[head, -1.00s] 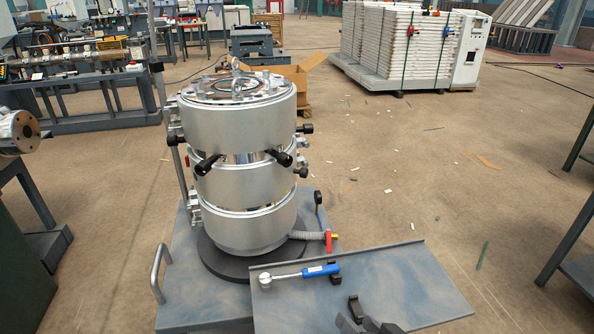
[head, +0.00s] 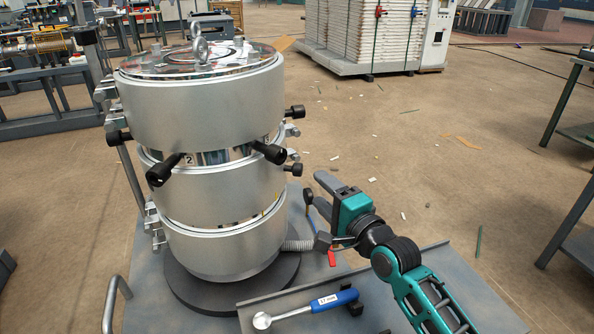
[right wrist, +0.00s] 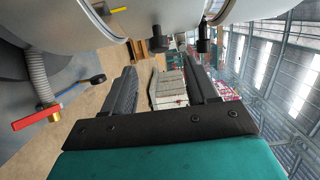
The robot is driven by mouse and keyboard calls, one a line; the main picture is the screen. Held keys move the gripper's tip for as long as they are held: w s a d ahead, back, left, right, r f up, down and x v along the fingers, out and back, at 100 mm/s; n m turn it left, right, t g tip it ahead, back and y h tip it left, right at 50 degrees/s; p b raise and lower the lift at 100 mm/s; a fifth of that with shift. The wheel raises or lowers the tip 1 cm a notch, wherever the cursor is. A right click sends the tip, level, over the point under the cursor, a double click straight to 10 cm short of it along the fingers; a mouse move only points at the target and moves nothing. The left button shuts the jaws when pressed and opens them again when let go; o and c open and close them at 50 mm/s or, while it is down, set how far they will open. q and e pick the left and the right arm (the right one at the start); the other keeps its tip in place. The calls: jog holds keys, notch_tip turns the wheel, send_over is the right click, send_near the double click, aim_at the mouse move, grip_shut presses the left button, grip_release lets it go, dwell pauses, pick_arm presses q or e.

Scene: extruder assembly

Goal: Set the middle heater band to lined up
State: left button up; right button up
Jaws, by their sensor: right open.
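The middle heater band (head: 228,187) is a broad silver ring around the upright barrel, between the upper band (head: 205,112) and the lower band (head: 225,248). Black handles (head: 268,152) stick out near the gap above it. A small black knob (head: 294,170) and clamp parts show at its right edge. I cannot tell its exact turn against the other bands. My right gripper (head: 318,212) is open and empty, to the right of the middle and lower bands and apart from them. Its two fingers also show in the right wrist view (right wrist: 163,82). My left gripper is not in view.
A hose (head: 298,245) with a red-handled valve (head: 332,257) lies low beside my right gripper. A blue-handled wrench (head: 330,299) rests on the tray (head: 405,267) in front. Open floor lies to the right. A tall pole stands behind the barrel's left side.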

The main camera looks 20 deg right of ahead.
aim_at(301, 173)
jog(key=b+x, duration=0.2)
jog(key=x, duration=0.7)
jog(key=shift+f, duration=0.1)
jog(key=shift+w+a, duration=0.1)
jog(key=shift+w, duration=0.55)
jog(key=c, duration=0.9)
grip_shut()
